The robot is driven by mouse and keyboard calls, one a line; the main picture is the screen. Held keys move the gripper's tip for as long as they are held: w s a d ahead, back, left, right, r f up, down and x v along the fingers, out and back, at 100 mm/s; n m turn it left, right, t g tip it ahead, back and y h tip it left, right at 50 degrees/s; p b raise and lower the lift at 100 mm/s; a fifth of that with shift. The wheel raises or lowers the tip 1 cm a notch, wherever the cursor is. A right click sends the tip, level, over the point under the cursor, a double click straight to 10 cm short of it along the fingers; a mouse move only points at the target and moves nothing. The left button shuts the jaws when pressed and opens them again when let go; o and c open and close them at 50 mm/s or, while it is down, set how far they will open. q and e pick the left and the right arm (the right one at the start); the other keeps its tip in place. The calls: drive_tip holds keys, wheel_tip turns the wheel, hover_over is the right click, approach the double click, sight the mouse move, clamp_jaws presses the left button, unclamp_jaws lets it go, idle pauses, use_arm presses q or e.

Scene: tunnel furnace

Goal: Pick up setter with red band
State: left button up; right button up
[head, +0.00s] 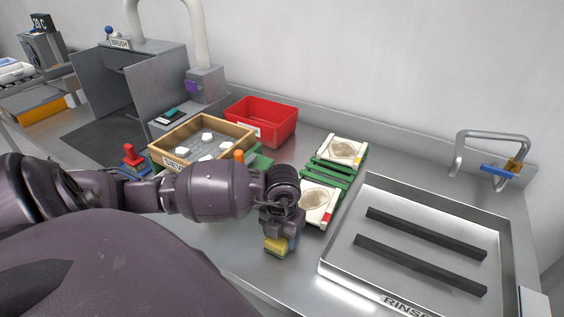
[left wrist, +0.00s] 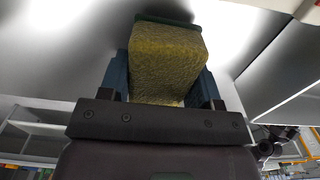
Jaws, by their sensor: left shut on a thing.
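Two square white setters with round tan patches rest on a green slatted rack (head: 328,173). My left gripper (head: 279,238) is just in front of and left of the front setter. It is shut on a yellow sponge (head: 276,247). In the left wrist view the sponge (left wrist: 167,62) sits between the blue fingers, with a dark green far face. My right gripper is not in view.
A steel tray marked RINSE (head: 350,233) with two dark bars lies at the right. A red bin (head: 276,124) and a wooden-framed sieve (head: 245,131) stand behind my left arm. A bent grey pipe fixture with a blue handle (head: 498,171) is at the back right.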

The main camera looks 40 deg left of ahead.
use_arm(q)
wheel_tip(320, 180, up, 18)
drive_tip(key=p, duration=0.1)
drive_tip(key=w+d+r+b, duration=0.2)
drive_tip(key=w+d+r, duration=0.1)
drive_tip(key=w+r, duration=0.4)
drive_tip(key=n+b, duration=0.4)
drive_tip(key=b, duration=0.2)
hover_over(336, 177)
wheel_tip(336, 177, down, 18)
drive_tip(key=shift+w+r, duration=0.1)
wheel_tip(336, 177, down, 5)
drive_tip(key=shift+f+b, duration=0.1)
drive_tip(key=shift+b, duration=0.35)
drive_tip(key=shift+f, duration=0.3)
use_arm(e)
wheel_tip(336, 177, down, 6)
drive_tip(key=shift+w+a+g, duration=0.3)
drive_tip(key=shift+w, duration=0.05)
